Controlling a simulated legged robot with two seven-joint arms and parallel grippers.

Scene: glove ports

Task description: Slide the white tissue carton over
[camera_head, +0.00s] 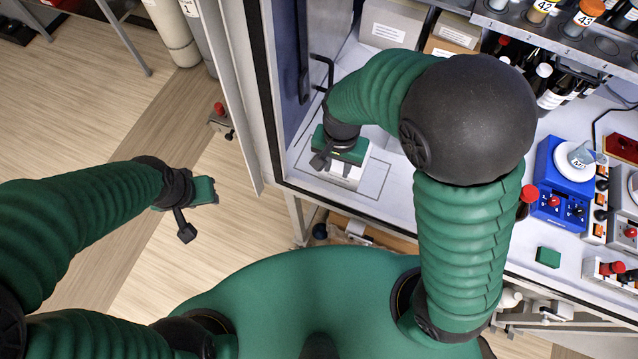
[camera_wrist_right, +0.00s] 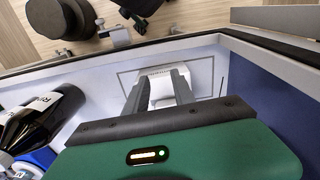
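The white tissue carton (camera_head: 352,172) stands on the pale floor of the cabinet in the head view, partly hidden under my right gripper (camera_head: 338,165). In the right wrist view the white carton (camera_wrist_right: 162,92) shows between and beyond the two grey fingers of my right gripper (camera_wrist_right: 160,76). These fingers are spread apart. I cannot tell whether they touch the carton. A thin dark rectangle outline is drawn on the floor around the carton. My left gripper (camera_head: 205,190) hangs over the wooden floor outside the cabinet, away from the carton; its fingers are not clear.
The cabinet's front edge and blue left wall bound the carton's area. Cardboard boxes (camera_head: 395,22) and dark bottles (camera_head: 550,88) stand at the back. A blue device (camera_head: 560,190) and a small green block (camera_head: 548,257) are at the right. Bare floor surrounds the carton's front.

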